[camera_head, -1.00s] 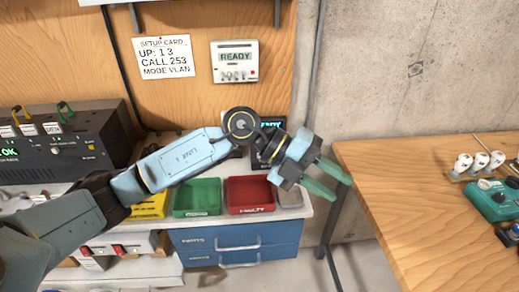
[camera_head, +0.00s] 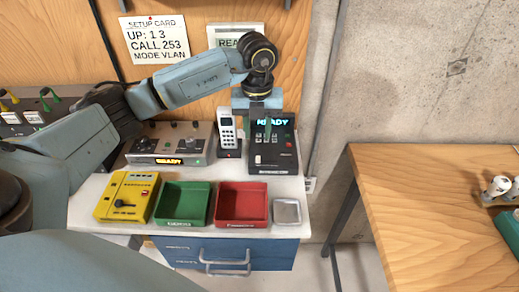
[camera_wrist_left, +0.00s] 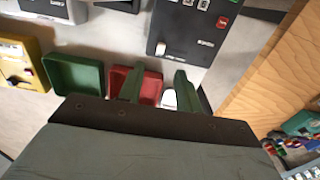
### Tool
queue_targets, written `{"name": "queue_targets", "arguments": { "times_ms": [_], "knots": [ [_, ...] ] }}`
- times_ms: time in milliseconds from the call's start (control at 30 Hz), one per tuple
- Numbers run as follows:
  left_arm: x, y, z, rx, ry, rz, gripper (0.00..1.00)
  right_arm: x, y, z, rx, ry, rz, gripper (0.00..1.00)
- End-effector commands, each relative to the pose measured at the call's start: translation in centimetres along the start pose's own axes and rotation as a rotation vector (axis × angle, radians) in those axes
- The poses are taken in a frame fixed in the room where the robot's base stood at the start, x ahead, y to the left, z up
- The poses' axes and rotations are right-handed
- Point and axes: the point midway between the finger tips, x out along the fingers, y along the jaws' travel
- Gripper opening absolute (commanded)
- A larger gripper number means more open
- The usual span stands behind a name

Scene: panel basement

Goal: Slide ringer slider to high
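A black desk device (camera_head: 285,157) with a lit READY display stands at the back right of the white bench. A small pale slider knob (camera_head: 258,159) sits low on its left side; it also shows in the left wrist view (camera_wrist_left: 160,48). The label by it is too small to read, so I cannot confirm it is the ringer slider. My left gripper (camera_head: 260,132) hangs over the device's upper left, fingers pointing down. In the left wrist view the green fingers (camera_wrist_left: 159,82) are apart with nothing between them. My right gripper is out of view.
A white handset (camera_head: 227,130) stands left of the device, beside a grey READY box (camera_head: 172,145). In front are a yellow box (camera_head: 128,196), a green tray (camera_head: 183,203), a red tray (camera_head: 241,204) and a small silver dish (camera_head: 287,211). A wooden table (camera_head: 440,215) is at right.

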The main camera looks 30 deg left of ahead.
Motion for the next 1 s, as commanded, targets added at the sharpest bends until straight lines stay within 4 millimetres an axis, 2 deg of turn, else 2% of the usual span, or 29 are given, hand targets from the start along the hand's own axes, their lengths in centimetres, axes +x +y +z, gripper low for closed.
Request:
{"name": "queue_targets", "arguments": {
  "times_ms": [67,133,400,567,833,1000],
  "knots": [
    [1.8,0.0,-0.1,-0.001,0.004,0.002,0.35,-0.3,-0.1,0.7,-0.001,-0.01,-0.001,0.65],
    [3.3,0.1,-0.1,0.0,0.004,0.002,0.35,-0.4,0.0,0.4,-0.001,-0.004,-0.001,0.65],
    [7.5,-0.1,-0.1,0.001,0.002,-0.001,0.35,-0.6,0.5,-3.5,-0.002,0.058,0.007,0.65],
    [8.4,-0.1,0.0,0.002,0.0,-0.002,0.35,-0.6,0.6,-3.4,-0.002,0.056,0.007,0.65],
    [8.5,-0.1,0.0,0.002,0.0,-0.002,0.35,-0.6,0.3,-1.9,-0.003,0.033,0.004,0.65],
    [8.5,-0.1,0.0,0.002,0.0,-0.002,0.14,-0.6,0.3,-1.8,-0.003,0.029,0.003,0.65]
  ]
}}
